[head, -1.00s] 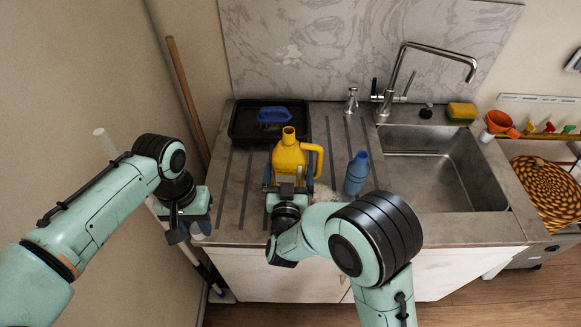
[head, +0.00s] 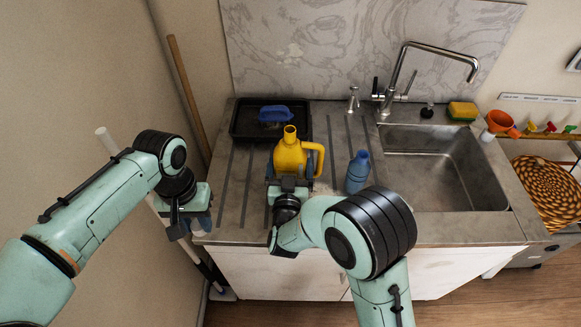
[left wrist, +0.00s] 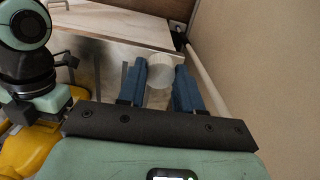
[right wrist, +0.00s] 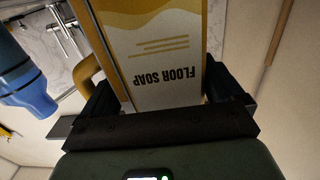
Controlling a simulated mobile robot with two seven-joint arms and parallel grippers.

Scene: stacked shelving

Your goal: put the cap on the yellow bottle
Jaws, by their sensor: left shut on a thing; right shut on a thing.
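The yellow bottle (head: 289,157) stands upright on the counter, left of the sink, with its neck open at the top and its handle to the right. My right gripper (head: 290,180) is shut on its body from the front. The right wrist view shows its "FLOOR SOAP" label (right wrist: 162,50) between the fingers. My left gripper (left wrist: 164,88) is shut on the white round cap (left wrist: 160,71), held between its blue fingertips. In the head view the left gripper (head: 189,228) is at the counter's front left corner, left of and nearer than the bottle, pointing down.
A blue bottle (head: 357,172) stands just right of the yellow one. A black tray (head: 240,122) with a blue brush (head: 274,115) lies behind. The sink (head: 440,170) is at the right. The wall and a leaning broom handle (head: 187,95) bound the left side.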

